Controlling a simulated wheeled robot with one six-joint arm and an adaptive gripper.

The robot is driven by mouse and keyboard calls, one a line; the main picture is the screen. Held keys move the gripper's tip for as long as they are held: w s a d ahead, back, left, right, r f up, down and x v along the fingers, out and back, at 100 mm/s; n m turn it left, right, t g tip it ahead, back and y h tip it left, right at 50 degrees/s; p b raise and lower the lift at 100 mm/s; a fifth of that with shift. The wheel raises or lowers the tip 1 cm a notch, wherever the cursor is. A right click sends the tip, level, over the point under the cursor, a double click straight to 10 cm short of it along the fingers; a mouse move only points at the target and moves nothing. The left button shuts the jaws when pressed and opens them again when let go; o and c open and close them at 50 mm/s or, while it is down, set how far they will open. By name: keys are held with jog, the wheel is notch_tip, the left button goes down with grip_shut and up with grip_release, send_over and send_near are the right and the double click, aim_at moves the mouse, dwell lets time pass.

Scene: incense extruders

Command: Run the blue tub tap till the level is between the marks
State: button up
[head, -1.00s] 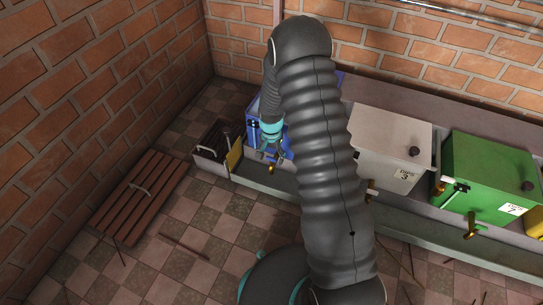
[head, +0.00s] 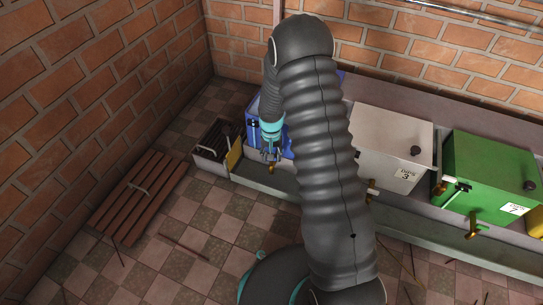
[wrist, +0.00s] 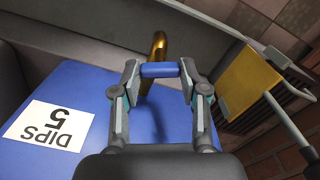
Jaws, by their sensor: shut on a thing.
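The blue tub (head: 287,142) stands behind my arm in the head view, partly hidden. In the wrist view its blue face (wrist: 40,155) carries a white label reading "DIPS 5". My gripper (wrist: 160,70) is shut on the blue tap handle (wrist: 159,70), a short bar lying crosswise between the fingertips. The brass tap spout (wrist: 158,45) shows just beyond the handle; its end also shows below my gripper (head: 270,154) in the head view. I cannot make out the level, the marks or any flow.
A white tub (head: 390,140) and a green tub (head: 490,175) stand to the right along a grey trough (head: 400,225). A yellow plate (wrist: 248,80) is beside a dark slatted box at the trough's left end.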

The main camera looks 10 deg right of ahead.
dwell(0.3)
jog(key=o, duration=1.1)
jog(key=shift+o, duration=0.2)
notch_tip(320, 180, up, 12)
